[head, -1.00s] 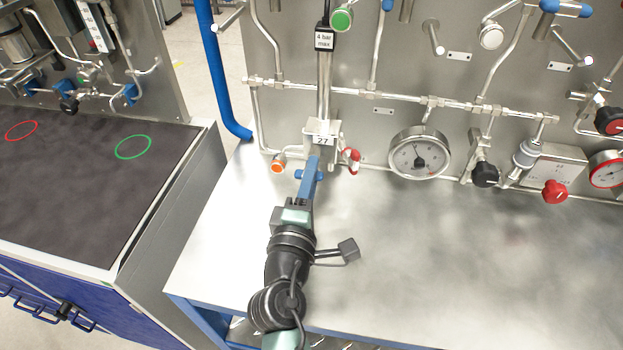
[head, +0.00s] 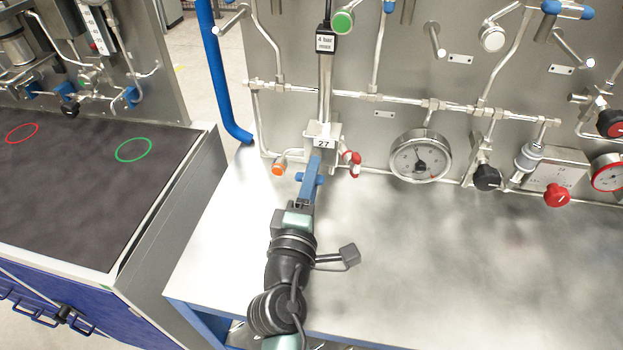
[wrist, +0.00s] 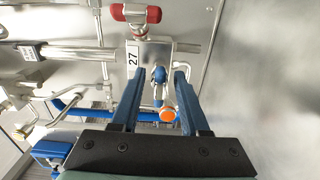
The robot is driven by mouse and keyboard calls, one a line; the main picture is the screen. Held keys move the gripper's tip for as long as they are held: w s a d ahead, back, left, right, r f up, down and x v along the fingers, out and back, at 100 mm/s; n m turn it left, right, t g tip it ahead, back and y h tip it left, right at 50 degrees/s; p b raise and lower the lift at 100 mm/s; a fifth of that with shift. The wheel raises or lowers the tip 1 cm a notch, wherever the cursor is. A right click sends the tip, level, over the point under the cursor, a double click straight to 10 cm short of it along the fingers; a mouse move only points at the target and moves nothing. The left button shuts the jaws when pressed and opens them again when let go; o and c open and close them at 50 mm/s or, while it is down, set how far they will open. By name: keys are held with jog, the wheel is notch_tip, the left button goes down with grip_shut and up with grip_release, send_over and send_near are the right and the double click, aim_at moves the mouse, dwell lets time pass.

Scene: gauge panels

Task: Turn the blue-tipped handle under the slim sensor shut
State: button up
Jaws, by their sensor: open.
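The slim sensor (head: 325,85) is a thin upright metal cylinder tagged "4 bar max", low on the panel. Under it sits a valve block with a label reading 27 (head: 322,142). The blue-tipped handle (wrist: 158,75) shows in the wrist view between my two fingers, with a gap visible on each side. In the head view its blue ends (head: 299,176) stick out beside my finger, and its middle is hidden. My gripper (head: 314,163) is open, its blue fingers reaching around the handle; in the wrist view they are apart (wrist: 158,72). I see no clear contact.
An orange-capped fitting (head: 279,169) is close left of the handle, and a red handle (head: 354,164) close right. A round gauge (head: 420,156) and black knob (head: 487,177) are further right. The metal bench top (head: 450,260) is clear.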

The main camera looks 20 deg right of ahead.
jog(key=b+v, duration=0.2)
jog(key=v, duration=1.1)
jog(key=shift+b, duration=0.4)
jog(key=w+a+r+m+t+y+p, duration=0.1)
jog(key=w+a+r+m+t, duration=0.2)
jog(key=r, duration=0.9)
jog(key=w+a+r+m+t+y+p, duration=0.1)
jog(key=w+r+m+t+y+p, duration=0.3)
jog(key=r, duration=0.8)
jog(key=s+a+r+m+t+y, duration=0.2)
jog(key=s+r, duration=0.2)
jog(key=r, duration=0.7)
jog(key=s+a+r+m+t+y, duration=0.2)
jog(key=s+r, duration=0.3)
jog(key=r, duration=0.7)
jog(key=shift+a+t+y, duration=0.5)
jog(key=shift+a+t, duration=0.2)
jog(key=shift+a, duration=0.1)
